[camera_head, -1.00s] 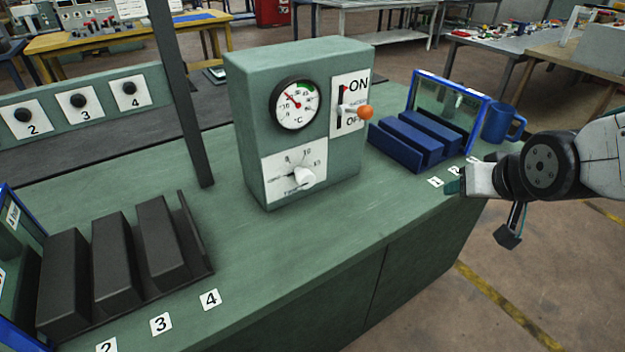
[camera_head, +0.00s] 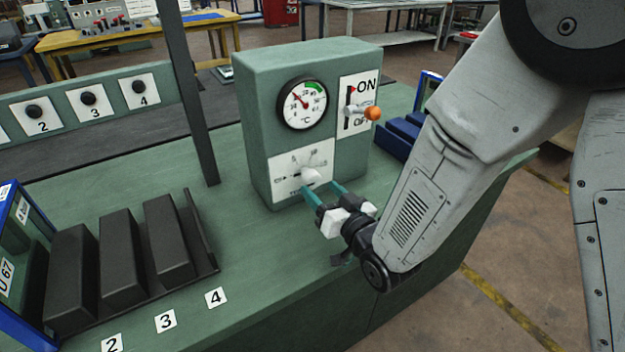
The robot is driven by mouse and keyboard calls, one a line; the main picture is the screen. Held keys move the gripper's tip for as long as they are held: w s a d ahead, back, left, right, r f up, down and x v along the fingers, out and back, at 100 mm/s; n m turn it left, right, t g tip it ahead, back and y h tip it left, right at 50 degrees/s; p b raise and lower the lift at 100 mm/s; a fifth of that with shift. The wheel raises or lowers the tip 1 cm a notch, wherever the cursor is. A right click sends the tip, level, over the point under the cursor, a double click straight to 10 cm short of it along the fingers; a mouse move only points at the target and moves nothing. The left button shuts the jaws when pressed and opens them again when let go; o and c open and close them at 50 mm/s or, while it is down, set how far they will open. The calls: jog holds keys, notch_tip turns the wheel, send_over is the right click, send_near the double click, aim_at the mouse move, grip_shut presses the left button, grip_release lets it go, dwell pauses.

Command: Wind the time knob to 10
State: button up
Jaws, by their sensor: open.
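The time knob (camera_head: 310,175) is a small white knob on a white dial plate (camera_head: 287,183), low on the front of the green control box (camera_head: 262,130). The numbers around it are too small to read surely now. My gripper (camera_head: 320,189) is open in front of the dial plate, its two teal fingers pointing at the box. The fingertips are just below and to either side of the knob. I cannot tell whether they touch it. My arm covers part of the bench to the right.
A temperature gauge (camera_head: 303,103) sits above the dial. A lever with an orange ball (camera_head: 373,114) sticks out beside the ON/OFF plate. Blue blocks (camera_head: 400,137) stand right, behind my arm. A black rack (camera_head: 120,260) stands left. The bench front (camera_head: 262,250) is clear.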

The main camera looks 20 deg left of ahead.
aim_at(315, 183)
jog(key=x, duration=0.5)
jog(key=c, duration=1)
